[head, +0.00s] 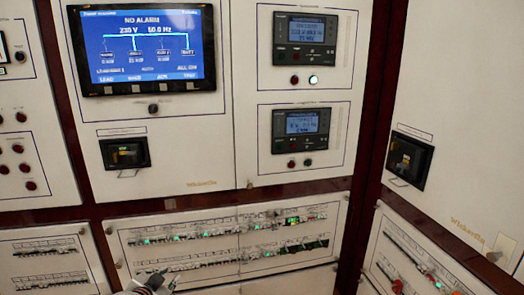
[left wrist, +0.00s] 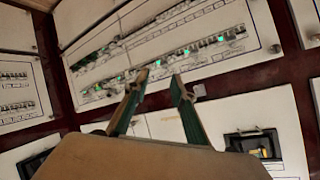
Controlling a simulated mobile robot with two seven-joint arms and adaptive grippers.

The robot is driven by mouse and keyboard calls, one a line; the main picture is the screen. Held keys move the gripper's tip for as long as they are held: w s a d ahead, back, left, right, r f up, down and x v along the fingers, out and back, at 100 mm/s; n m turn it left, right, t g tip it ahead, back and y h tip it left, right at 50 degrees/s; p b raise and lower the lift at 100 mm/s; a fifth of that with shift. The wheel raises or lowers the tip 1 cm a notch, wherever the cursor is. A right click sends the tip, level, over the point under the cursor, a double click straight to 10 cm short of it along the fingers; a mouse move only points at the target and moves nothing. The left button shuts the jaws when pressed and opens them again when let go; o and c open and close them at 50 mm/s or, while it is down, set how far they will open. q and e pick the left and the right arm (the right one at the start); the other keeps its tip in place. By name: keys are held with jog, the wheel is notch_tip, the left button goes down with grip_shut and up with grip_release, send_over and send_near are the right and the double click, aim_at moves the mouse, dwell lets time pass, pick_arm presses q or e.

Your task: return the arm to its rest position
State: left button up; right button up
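My left gripper (head: 155,281) shows only as its fingertips at the bottom edge of the head view, in front of the lower breaker panel (head: 215,277). In the left wrist view its two green-sided fingers (left wrist: 160,77) stand apart with nothing between them. The gripper is open and empty. Whether the fingertips touch the panel cannot be told. The rest of the left arm is out of view in the head view. My right gripper is in neither view.
Breaker rows (head: 225,230) with green lights run across the panel. Above are a blue NO ALARM screen (head: 150,50), two small meters (head: 304,42) and black switch units (head: 125,153). Another cabinet (head: 460,120) stands at an angle on the right.

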pick_arm(q)
jog(key=s+d+f, duration=0.3)
jog(key=s+f, duration=0.2)
jog(key=s, duration=0.5)
jog(key=s+d+f+n+g+h, duration=0.1)
jog(key=s+f, duration=0.4)
jog(key=s, duration=0.6)
jog(key=s+d+f+n+h, duration=0.1)
jog(key=s+d+f, duration=0.3)
jog(key=s, duration=0.7)
jog(key=shift+d+f, duration=0.3)
jog(key=shift+f, duration=0.55)
